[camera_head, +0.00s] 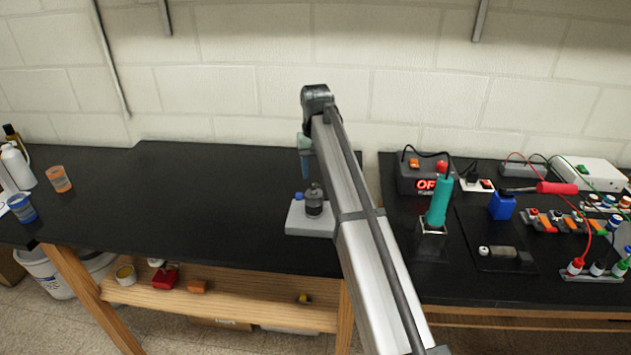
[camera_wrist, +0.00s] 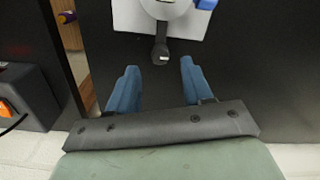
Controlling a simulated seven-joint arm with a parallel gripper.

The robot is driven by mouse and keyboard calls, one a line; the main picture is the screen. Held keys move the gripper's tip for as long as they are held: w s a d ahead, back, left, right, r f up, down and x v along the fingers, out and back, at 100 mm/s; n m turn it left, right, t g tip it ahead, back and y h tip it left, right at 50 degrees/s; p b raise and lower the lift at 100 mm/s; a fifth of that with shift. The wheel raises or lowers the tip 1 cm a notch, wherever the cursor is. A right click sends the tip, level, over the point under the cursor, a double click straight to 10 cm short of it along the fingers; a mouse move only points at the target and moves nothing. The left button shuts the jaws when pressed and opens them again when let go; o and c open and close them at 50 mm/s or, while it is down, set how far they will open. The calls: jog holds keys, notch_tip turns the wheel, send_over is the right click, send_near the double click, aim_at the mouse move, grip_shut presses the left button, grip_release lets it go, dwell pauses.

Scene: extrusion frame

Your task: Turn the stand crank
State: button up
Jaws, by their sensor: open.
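The stand (camera_head: 314,203) is a dark round body on a pale square base plate (camera_head: 300,222), with a blue knob (camera_head: 298,196) at its left. In the wrist view, its grey round top (camera_wrist: 165,7) sits at the upper edge, partly cut off, over the plate (camera_wrist: 190,28). A short dark crank handle (camera_wrist: 160,50) sticks out from it toward my gripper. My gripper (camera_wrist: 158,68) has blue fingers, spread open and empty. The handle's end lines up with the gap between the fingertips; contact does not show. In the head view, my gripper (camera_head: 306,174) points down behind the stand.
The black bench (camera_head: 180,200) is clear to the left of the stand. A gap separates it from the right bench, which holds a power box with a red display (camera_head: 415,183), a teal-handled tool (camera_head: 438,200), a blue block (camera_head: 502,205) and wired parts.

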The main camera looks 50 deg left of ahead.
aim_at(316, 185)
jog(key=shift+f, duration=2.15)
jog(key=shift+c, duration=0.2)
grip_shut()
